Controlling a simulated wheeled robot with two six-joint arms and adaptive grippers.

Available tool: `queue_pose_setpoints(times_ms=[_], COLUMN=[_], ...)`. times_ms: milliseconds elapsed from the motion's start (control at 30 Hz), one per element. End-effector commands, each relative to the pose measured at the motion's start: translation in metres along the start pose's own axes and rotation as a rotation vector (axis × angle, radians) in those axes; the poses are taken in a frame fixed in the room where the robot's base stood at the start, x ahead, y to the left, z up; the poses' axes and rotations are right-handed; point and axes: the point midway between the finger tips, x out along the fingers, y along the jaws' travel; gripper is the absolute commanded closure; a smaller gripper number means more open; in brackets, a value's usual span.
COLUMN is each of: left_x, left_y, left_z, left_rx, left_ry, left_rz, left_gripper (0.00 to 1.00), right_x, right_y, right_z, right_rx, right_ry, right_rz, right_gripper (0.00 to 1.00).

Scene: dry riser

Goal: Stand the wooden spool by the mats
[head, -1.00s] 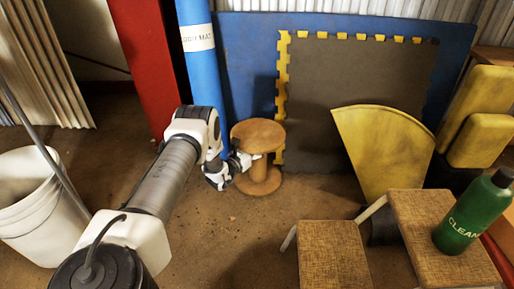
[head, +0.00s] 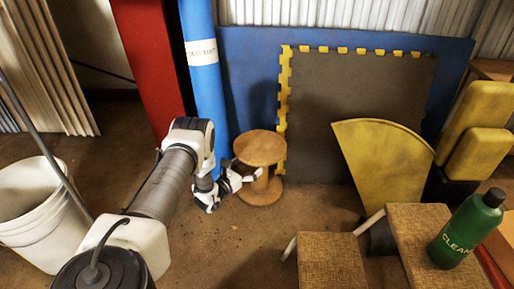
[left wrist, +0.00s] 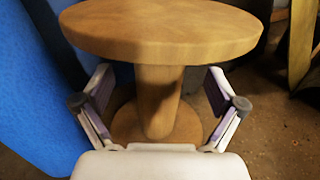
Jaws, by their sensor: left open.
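The wooden spool (head: 260,150) stands upright on the floor in front of the leaning mats, a grey mat with a yellow toothed edge (head: 350,105) and a blue mat (head: 250,60) behind it. My left gripper (head: 247,178) is open at the left side of the spool, below its top disc. In the left wrist view the spool's core (left wrist: 158,98) shows between the two spread fingers of the left gripper (left wrist: 160,110), with a gap on each side. The top disc (left wrist: 160,28) is above the fingers. My right gripper is out of view.
A rolled blue mat (head: 204,85) and a red post (head: 150,65) stand left of the spool. A white bucket (head: 40,215) is at the left. Woven-top stools (head: 332,262), a green bottle (head: 468,230) and yellow pads (head: 380,160) are at the right.

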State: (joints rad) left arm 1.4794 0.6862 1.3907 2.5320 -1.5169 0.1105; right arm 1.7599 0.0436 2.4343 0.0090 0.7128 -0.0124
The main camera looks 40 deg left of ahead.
Motion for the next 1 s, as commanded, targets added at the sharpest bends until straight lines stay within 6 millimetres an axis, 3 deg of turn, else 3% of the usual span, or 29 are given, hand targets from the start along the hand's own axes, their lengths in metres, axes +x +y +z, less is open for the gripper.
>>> queue_pose_setpoints(times_ms=[33, 100, 300, 867, 933, 1000], left_x=[-0.014, -0.030, -0.056, -0.057, -0.056, -0.056], left_y=[0.001, 0.000, 0.000, -0.001, -0.007, -0.028], left_z=[0.006, 0.005, 0.001, 0.000, -0.002, -0.008], left_rx=[-0.002, -0.001, 0.000, 0.000, -0.006, -0.021], left_ry=[0.005, 0.004, 0.002, 0.001, 0.019, 0.074], left_rz=[0.002, 0.001, 0.000, -0.002, -0.020, -0.077], left_gripper=[0.05, 0.05, 0.05, 0.05, 0.05, 0.05], right_x=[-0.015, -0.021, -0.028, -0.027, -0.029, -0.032], right_y=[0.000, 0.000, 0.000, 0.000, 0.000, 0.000], right_z=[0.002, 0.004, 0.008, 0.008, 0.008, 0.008], right_rx=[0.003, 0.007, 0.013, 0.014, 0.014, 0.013], right_ry=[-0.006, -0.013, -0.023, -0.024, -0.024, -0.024], right_rz=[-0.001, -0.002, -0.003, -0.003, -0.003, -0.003], right_gripper=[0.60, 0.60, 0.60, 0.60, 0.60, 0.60])
